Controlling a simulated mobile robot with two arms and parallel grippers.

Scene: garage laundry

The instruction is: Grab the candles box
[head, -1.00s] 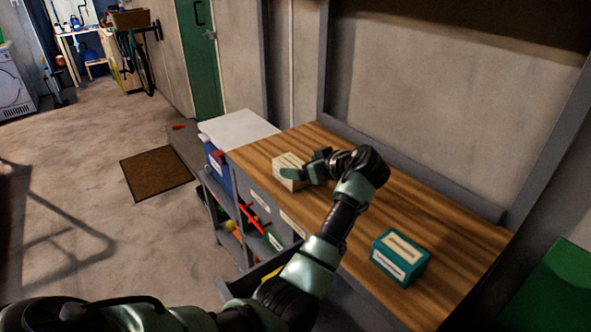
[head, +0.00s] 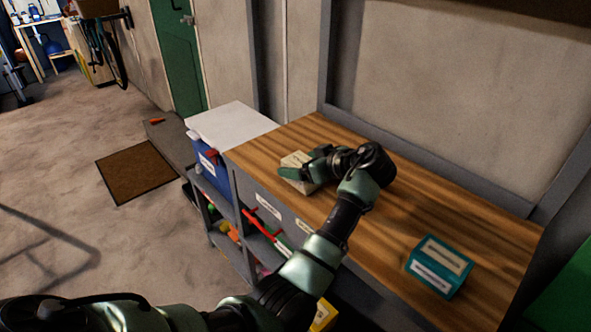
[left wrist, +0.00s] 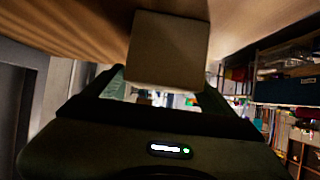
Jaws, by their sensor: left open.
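A cream box (head: 297,159) stands on the wooden worktop, partly hidden by my left gripper (head: 304,164). My left gripper is open, with its fingers on either side of this box. In the left wrist view the pale box (left wrist: 168,48) shows between the two fingers (left wrist: 165,80); I cannot tell whether they touch it. A teal box (head: 440,266) with cream labels stands apart, nearer the front right of the worktop. I cannot read the labels, so I cannot tell which box holds candles. My right gripper is not in view.
The wooden worktop (head: 400,212) is clear between the two boxes. Shelves with a blue bin (head: 210,168) and several small items lie below its left side. A white surface (head: 232,122) adjoins its far end. A wall stands behind, and a brown mat (head: 137,170) lies on the floor.

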